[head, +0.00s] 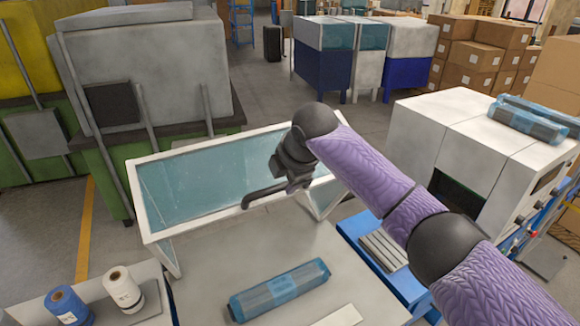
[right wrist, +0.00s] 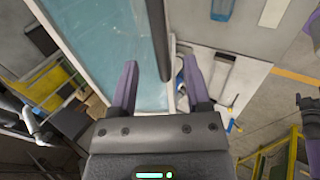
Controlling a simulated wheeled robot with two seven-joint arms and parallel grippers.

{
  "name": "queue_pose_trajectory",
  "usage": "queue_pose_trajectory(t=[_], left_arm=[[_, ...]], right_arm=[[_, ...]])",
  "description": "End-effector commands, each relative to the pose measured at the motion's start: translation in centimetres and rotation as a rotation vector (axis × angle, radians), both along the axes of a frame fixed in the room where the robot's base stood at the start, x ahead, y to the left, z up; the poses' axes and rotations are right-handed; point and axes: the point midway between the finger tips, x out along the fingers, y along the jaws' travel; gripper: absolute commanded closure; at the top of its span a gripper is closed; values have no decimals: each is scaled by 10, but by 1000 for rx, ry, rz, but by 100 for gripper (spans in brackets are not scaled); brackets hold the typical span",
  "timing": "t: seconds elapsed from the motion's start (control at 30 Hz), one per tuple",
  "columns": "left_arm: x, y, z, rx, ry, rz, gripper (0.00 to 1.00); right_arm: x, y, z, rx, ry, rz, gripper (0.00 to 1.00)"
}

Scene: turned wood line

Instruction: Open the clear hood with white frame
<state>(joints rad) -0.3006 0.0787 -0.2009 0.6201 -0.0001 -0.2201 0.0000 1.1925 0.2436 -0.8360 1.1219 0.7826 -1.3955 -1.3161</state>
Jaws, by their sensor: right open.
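The clear hood (head: 205,177) has a white frame and a bluish see-through panel, and sits at the back of a grey worktop. It appears closed. A dark bar handle (head: 262,195) runs along its front edge. My right gripper (head: 287,181) is at the right end of this handle. In the right wrist view, the fingers of the right gripper (right wrist: 160,64) are spread, with the handle (right wrist: 159,38) showing between them; I cannot tell whether they touch it. The hood panel (right wrist: 105,40) fills the upper left there. My left gripper is not seen in the head view.
A blue wrapped package (head: 280,290) lies on the worktop (head: 215,265). A blue spool (head: 68,306) and a white spool (head: 122,290) stand at the lower left. A white machine (head: 465,135) is at the right. A green and grey machine (head: 150,75) stands behind the hood.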

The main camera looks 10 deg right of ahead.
Motion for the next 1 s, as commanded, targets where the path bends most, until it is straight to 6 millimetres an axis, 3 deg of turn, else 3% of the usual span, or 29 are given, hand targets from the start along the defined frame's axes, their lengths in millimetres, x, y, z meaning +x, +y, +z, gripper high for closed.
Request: queue_pose_trajectory(t=[0.2, 0.57, 0.67, 0.73, 0.9, 1.0], left_arm=[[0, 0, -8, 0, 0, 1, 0], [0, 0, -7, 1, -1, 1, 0], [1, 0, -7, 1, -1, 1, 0], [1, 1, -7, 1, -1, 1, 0], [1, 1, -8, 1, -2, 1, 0], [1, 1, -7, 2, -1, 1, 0]], right_arm=[[-19, -7, 33, 1, -3, 0, 39], [-22, -7, 36, 4, 3, -2, 39], [-35, 2, 8, 47, 41, -35, 39], [-56, 13, -31, 120, 94, -104, 39], [-135, 21, -118, 364, 246, -455, 39], [-180, 8, -148, 468, 311, -705, 39]])
